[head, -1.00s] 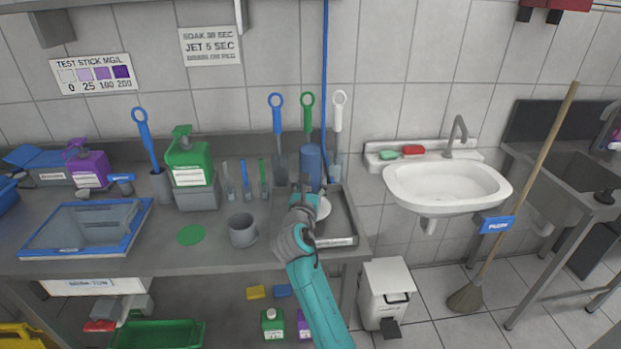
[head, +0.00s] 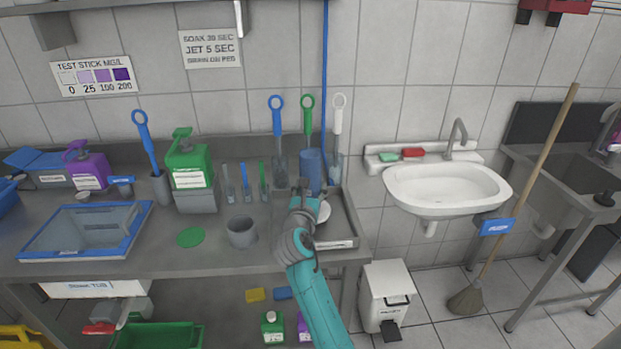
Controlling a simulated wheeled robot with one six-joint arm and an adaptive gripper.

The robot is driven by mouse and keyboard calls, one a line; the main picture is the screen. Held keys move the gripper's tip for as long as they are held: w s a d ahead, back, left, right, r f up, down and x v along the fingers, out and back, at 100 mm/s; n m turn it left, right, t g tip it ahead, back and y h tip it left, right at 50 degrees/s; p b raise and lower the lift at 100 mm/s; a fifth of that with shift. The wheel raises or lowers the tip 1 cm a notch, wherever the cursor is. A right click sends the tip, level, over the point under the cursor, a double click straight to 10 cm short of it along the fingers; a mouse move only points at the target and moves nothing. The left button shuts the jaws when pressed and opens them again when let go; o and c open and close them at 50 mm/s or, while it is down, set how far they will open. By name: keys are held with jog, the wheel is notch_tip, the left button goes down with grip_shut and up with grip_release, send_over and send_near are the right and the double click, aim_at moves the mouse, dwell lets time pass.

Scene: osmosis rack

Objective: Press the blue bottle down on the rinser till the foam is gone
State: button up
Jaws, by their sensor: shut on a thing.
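The blue bottle (head: 311,166) stands upright at the back of the steel counter, over the rinser tray (head: 345,217). My gripper (head: 302,187) is at the lower front of the bottle and shut on it; the fingers are small and partly hidden by my wrist. The rinser itself is mostly hidden behind my arm; a pale round piece (head: 323,211) shows beside my wrist in the tray. I cannot make out any foam at this size.
Blue, green and white brushes (head: 308,115) hang or stand close behind the bottle, beside a thin blue hose (head: 325,70). A grey cup (head: 241,232) and a green disc (head: 190,236) lie left of my arm. A white sink (head: 447,187) is to the right.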

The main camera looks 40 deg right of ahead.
aim_at(310, 172)
jog(key=shift+f, duration=0.4)
dwell(1.0)
jog(key=shift+r, duration=0.1)
dwell(4.7)
jog(key=shift+r, duration=2.95)
